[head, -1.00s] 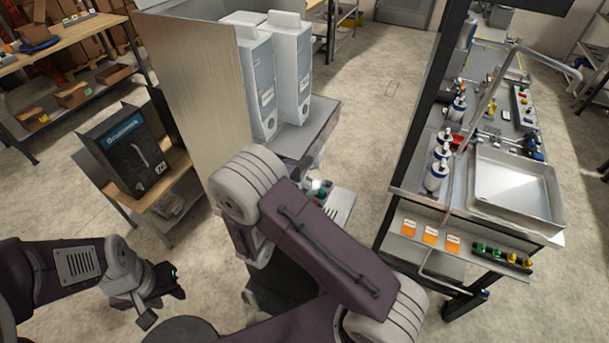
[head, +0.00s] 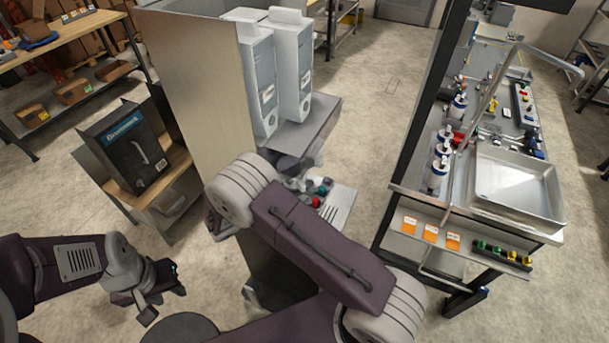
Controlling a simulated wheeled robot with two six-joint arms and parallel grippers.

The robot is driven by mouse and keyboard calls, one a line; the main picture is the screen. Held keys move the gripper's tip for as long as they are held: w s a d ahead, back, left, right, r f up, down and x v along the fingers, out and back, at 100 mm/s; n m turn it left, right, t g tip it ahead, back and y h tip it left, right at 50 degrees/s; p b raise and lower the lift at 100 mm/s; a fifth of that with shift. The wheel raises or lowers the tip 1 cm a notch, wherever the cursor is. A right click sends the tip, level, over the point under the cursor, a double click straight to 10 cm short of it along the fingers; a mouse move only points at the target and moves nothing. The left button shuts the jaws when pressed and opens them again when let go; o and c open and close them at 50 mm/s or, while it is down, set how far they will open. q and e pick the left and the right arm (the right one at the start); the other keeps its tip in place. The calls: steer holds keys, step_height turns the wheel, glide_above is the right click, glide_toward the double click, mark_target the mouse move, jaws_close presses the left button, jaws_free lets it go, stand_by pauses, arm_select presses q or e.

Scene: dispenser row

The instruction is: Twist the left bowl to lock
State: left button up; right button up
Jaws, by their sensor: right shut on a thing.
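Two tall grey-white dispensers stand side by side on a grey ledge, the left one (head: 258,85) and the right one (head: 292,65). The left bowl is not clearly visible; the ledge and my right arm cover the place under the dispensers. My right gripper (head: 300,182) is mostly hidden behind my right arm, below the ledge's front, and only a small grey part shows. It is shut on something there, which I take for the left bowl. My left gripper (head: 164,303) is open and empty over the floor at the lower left.
A metal panel (head: 205,90) stands left of the dispensers. A small shelf with coloured knobs (head: 320,188) is below them. A dark box (head: 135,150) sits on a wooden stand at left. A workbench with a steel tray (head: 518,185) is at right, with open floor between.

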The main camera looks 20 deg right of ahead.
mark_target(293, 183)
steer(key=o, duration=1.5)
steer(key=shift+a+f, duration=0.1)
steer(key=shift+a, duration=0.1)
steer(key=b+v, duration=0.3)
steer(key=v, duration=0.5)
steer(key=shift+s+a, duration=0.1)
steer(key=shift+a, duration=0.25)
steer(key=shift+d, duration=0.1)
